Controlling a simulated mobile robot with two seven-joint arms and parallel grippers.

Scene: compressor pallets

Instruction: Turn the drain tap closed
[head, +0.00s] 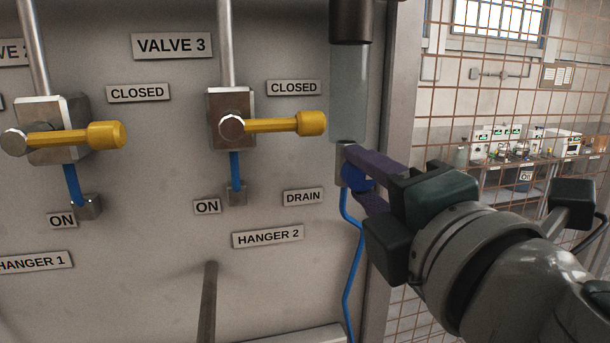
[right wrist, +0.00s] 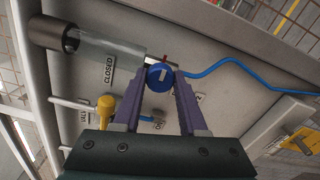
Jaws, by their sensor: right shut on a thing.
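The drain tap (head: 354,180) is a blue round knob below a clear cylinder (head: 350,95), to the right of the DRAIN label (head: 303,196). In the right wrist view the tap (right wrist: 159,78) shows a pale bar across its face and a small red mark beside it. My right gripper (head: 361,179) is shut on the tap, with one purple finger on each side. The fingers hide part of the tap in the head view. My left gripper is not in view.
Two yellow-handled valves (head: 270,124) (head: 75,136) sit left on the panel (head: 130,250), their handles horizontal. A blue hose (head: 346,285) runs down from the tap. A grey peg (head: 208,300) sticks out below HANGER 2. A wire mesh fence (head: 450,120) stands to the right.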

